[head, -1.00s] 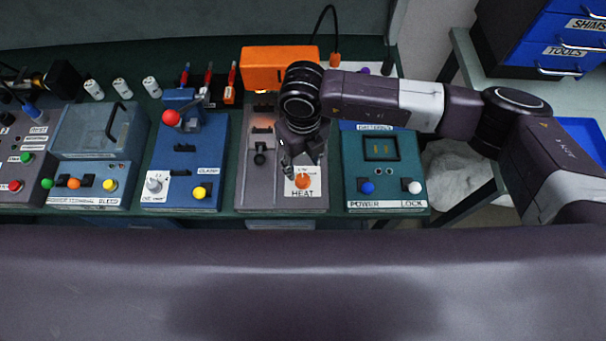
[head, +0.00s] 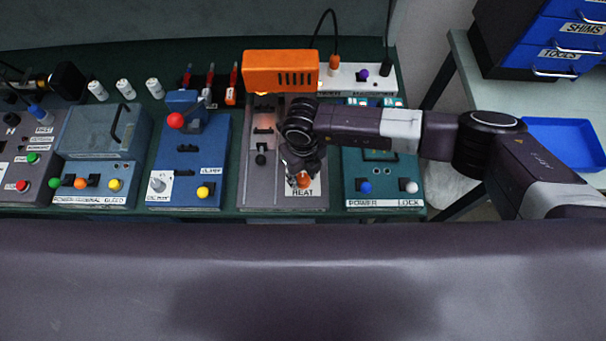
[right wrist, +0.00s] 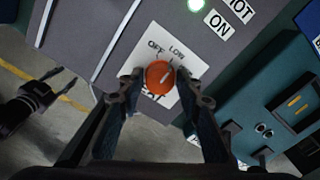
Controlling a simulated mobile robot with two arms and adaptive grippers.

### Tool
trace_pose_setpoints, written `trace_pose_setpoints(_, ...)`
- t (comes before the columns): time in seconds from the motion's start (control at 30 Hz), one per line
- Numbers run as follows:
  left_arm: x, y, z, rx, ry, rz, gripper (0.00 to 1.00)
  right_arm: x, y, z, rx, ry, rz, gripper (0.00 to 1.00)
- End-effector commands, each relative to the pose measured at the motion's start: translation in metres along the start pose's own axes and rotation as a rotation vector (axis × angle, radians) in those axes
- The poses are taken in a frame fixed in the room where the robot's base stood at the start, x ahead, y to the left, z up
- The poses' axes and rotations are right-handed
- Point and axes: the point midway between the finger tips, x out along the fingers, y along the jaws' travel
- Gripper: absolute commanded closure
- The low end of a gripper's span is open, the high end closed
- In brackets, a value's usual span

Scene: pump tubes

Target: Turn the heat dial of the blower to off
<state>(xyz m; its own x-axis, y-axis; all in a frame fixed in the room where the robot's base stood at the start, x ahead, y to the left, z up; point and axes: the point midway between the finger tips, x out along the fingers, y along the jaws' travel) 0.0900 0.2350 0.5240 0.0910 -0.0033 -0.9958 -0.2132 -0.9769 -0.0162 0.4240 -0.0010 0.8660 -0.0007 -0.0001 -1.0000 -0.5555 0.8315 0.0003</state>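The blower has an orange slotted housing (head: 281,70) at the back of a grey panel (head: 258,185). Its orange heat dial (head: 304,180) sits on a white label at the panel's front, above the word HEAT.
A teal box (head: 385,185) with POWER and LOCK buttons stands right of the blower panel. A blue clamp unit (head: 187,160) with a red knob stands to the left. A green light (right wrist: 197,4) glows near the HOT and ON labels. A blue tray (head: 563,143) lies at right.

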Motion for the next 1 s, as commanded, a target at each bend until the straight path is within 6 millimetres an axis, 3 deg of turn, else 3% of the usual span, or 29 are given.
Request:
trace_pose_setpoints(0.27, 0.000, 0.000, 0.000, 0.000, 0.001, 0.000, 0.60, 0.000, 0.000, 0.000, 0.000, 0.000, 0.000, 0.99)
trace_pose_setpoints(0.57, 0.009, 0.000, 0.000, 0.000, 0.001, 0.000, 0.60, 0.002, -0.001, 0.001, -0.045, -0.002, -0.001, 0.99)
trace_pose_setpoints(1.0, 0.064, 0.001, 0.005, 0.000, 0.001, 0.000, 0.60, 0.006, -0.001, 0.002, -0.364, -0.005, -0.003, 0.99)
